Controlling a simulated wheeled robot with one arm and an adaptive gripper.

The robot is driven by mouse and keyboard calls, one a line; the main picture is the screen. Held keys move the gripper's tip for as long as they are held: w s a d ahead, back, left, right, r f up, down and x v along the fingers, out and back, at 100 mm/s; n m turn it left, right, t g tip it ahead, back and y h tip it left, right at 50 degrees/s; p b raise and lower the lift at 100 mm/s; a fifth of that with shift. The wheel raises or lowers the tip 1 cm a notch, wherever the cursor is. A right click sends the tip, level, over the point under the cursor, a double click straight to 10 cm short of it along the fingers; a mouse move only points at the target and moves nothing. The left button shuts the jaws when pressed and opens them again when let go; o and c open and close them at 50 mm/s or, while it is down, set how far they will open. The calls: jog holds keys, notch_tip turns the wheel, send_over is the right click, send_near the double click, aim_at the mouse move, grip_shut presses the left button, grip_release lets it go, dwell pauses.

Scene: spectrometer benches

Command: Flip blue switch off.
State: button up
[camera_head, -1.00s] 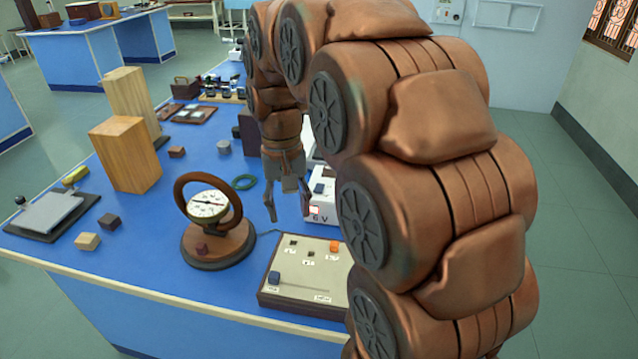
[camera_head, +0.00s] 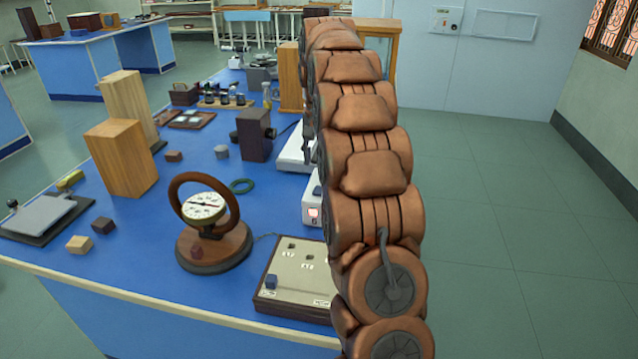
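A small blue block (camera_head: 271,281) sits at the front left of a shallow panel box (camera_head: 293,299) with a pale top and dark sides. A white unit (camera_head: 311,208) with a lit red square (camera_head: 313,214) stands behind the panel box. A small blue piece (camera_head: 317,190) shows on its top, partly covered by my arm. I cannot tell which of these is the blue switch, or its position. My arm (camera_head: 372,160) hides the right side of both boxes.
A round dial meter with a ring and wooden base (camera_head: 214,249) stands left of the panel box. Two wooden blocks, one nearer (camera_head: 122,158), stand at the left. A dark box (camera_head: 255,135) stands farther back. Bare floor (camera_head: 490,210) lies right of my arm.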

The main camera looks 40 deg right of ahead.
aim_at(319, 187)
jog(key=shift+f+p, duration=0.5)
jog(key=shift+f, duration=3.3)
jog(key=shift+c, duration=0.3)
grip_shut()
